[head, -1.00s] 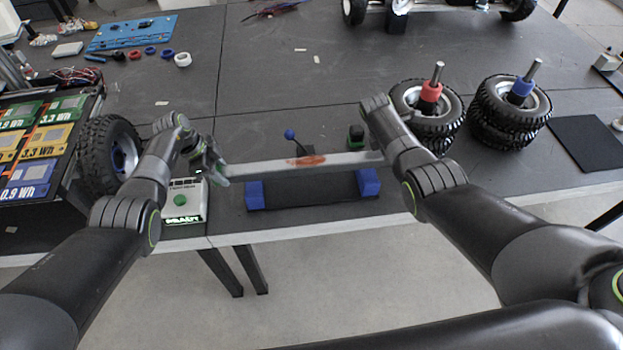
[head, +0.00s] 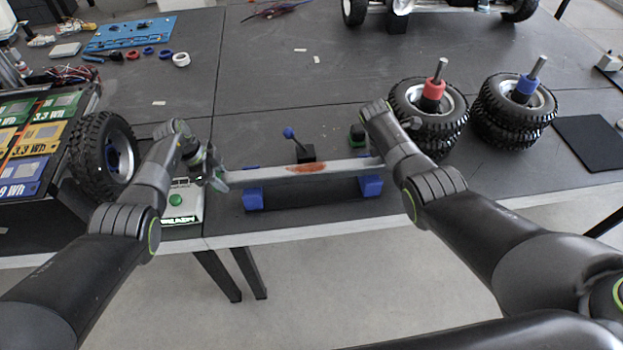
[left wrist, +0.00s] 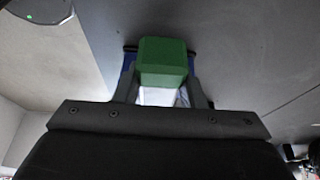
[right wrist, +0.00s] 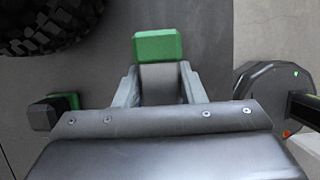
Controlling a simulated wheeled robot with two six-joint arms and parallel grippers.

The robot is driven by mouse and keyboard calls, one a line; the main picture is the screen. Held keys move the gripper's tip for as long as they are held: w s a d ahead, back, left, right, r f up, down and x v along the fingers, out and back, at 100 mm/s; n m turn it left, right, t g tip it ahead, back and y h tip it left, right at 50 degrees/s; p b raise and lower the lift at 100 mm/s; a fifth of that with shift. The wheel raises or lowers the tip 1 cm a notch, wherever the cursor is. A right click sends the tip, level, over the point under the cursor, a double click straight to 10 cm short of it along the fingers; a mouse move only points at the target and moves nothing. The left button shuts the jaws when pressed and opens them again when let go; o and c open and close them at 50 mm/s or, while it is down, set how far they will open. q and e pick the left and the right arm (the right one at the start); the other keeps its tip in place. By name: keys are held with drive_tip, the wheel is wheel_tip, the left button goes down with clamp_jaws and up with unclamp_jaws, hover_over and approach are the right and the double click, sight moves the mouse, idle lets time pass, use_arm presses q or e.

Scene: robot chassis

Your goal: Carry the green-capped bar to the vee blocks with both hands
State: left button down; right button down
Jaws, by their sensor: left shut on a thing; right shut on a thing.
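The bar (head: 335,168) is long and grey with a reddish-brown patch near its middle. It lies level between my two grippers, over or on the two blue vee blocks (head: 253,199) (head: 371,187); I cannot tell whether it touches them. My left gripper (head: 217,177) is shut on the bar's left end, and the green cap (left wrist: 163,62) shows between its fingers in the left wrist view. My right gripper (head: 383,155) is shut on the right end, and another green cap (right wrist: 158,46) shows in the right wrist view. In the head view my right arm hides that end.
Stacked tyres with a red-collared post (head: 432,96) are close by my right arm.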

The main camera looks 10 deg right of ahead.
use_arm(q)
drive_tip(key=shift+w+f, duration=0.1)
use_arm(e)
drive_tip(key=shift+w, duration=0.1)
use_arm(q)
drive_tip(key=c, duration=1.3)
unclamp_jaws()
drive_tip(key=shift+f, duration=0.1)
use_arm(e)
drive_tip(key=c, duration=1.3)
unclamp_jaws()
drive_tip(key=shift+f, duration=0.2)
use_arm(q)
drive_tip(key=o, duration=0.4)
drive_tip(key=shift+s, duration=0.3)
use_arm(e)
drive_tip(key=o, duration=0.4)
drive_tip(key=shift+s+r, duration=0.15)
drive_tip(key=shift+s, duration=0.15)
use_arm(q)
drive_tip(key=shift+w+a+r, duration=0.1)
drive_tip(key=shift+w+r, duration=0.05)
drive_tip(key=shift+r, duration=0.05)
use_arm(e)
drive_tip(key=shift+w, duration=0.1)
